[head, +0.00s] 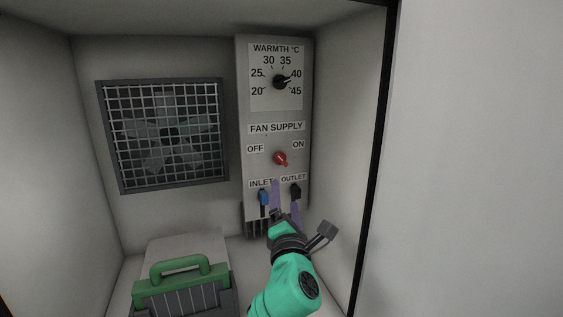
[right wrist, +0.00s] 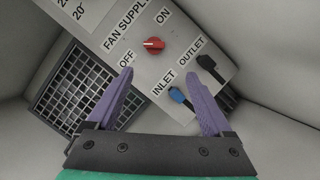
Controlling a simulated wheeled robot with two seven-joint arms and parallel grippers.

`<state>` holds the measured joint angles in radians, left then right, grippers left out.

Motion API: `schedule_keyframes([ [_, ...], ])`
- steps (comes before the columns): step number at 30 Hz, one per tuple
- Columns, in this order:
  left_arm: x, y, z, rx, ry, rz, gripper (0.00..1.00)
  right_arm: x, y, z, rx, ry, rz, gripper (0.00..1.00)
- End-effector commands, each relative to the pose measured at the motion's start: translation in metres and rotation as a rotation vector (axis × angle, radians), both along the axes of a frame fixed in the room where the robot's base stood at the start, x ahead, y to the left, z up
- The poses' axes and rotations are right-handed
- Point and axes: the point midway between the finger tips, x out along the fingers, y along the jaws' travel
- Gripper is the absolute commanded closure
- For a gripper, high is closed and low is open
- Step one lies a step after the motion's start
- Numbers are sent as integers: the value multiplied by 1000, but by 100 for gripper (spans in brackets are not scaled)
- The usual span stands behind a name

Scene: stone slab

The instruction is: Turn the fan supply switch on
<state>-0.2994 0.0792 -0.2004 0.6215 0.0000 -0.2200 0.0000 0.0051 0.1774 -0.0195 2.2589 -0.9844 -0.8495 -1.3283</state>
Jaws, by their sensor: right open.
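The fan supply switch is a red rotary knob (head: 280,159) on the grey control panel (head: 243,150), between the OFF label on its left and the ON label on its right. Its ridge looks tilted, upper left to lower right, and I cannot tell its exact setting. It also shows in the right wrist view as the red knob (right wrist: 153,44), beyond the fingertips. My right gripper (head: 285,197) is open and empty, below the knob and in front of the inlet and outlet connectors. Its purple fingers (right wrist: 158,73) are spread apart in the right wrist view. My left gripper is out of view.
A blue inlet connector (head: 263,197) and a black outlet connector (head: 296,191) sit below the knob. A warmth dial (head: 280,82) is above. A caged fan (head: 165,135) is on the back wall. A green-handled box (head: 180,267) stands lower left. Side walls enclose the space.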

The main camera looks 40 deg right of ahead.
Motion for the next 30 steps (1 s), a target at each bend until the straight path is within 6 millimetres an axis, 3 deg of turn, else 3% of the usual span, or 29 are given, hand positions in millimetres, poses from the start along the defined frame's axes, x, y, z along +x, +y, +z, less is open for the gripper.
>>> schedule_keyframes([
  [1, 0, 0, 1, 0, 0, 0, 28, 1, 0, 11, -58, -2, -14, 15],
  [5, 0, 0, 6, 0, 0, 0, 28, 11, -7, 19, -81, 2, -20, 15],
  [19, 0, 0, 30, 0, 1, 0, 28, 100, -75, 45, -71, 4, -19, 15],
  [24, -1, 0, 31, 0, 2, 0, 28, 112, -84, 47, -69, 4, -17, 15],
  [30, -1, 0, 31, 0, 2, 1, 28, 112, -84, 46, -70, 5, -17, 15],
])
